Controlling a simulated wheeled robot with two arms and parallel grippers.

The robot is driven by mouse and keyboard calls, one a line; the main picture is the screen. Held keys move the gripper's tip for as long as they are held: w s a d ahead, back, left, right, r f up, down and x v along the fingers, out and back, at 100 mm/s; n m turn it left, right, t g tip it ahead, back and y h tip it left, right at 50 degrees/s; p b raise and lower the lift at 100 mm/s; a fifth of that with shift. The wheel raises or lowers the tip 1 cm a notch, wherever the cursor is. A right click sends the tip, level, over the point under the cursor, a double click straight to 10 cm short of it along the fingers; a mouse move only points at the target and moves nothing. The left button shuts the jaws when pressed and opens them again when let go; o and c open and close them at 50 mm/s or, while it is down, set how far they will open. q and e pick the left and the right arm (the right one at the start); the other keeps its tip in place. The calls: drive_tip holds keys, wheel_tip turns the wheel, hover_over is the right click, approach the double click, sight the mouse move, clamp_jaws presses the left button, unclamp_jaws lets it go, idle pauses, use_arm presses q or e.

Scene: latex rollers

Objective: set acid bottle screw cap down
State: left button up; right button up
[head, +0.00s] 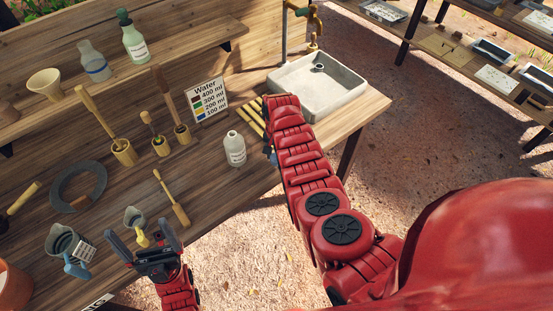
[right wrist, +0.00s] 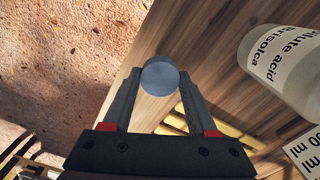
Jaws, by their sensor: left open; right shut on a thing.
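The screw cap (right wrist: 160,76) is a round blue-grey disc between the fingertips of my right gripper (right wrist: 158,84), which is shut on it. Wood tabletop shows behind it; I cannot tell whether the cap touches the table. In the head view my right gripper (head: 270,154) is mostly hidden by its red arm, and the cap is not clear there. The white acid bottle (head: 235,149) stands upright on the table, left of that gripper; its label reads "Dilute acid" in the right wrist view (right wrist: 284,68). My left gripper (head: 142,239) is open and empty near the table's front edge.
Yellow sticks (head: 250,118) lie beside the right gripper, below the grey sink (head: 318,82). A water sign (head: 207,101) stands behind the bottle. Bare table (head: 213,180) lies in front of the bottle.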

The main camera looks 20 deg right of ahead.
drive_tip(key=shift+f+b, duration=0.35)
drive_tip(key=shift+f, duration=0.85)
drive_tip(key=shift+f, duration=0.15)
drive_tip(key=o, duration=0.8)
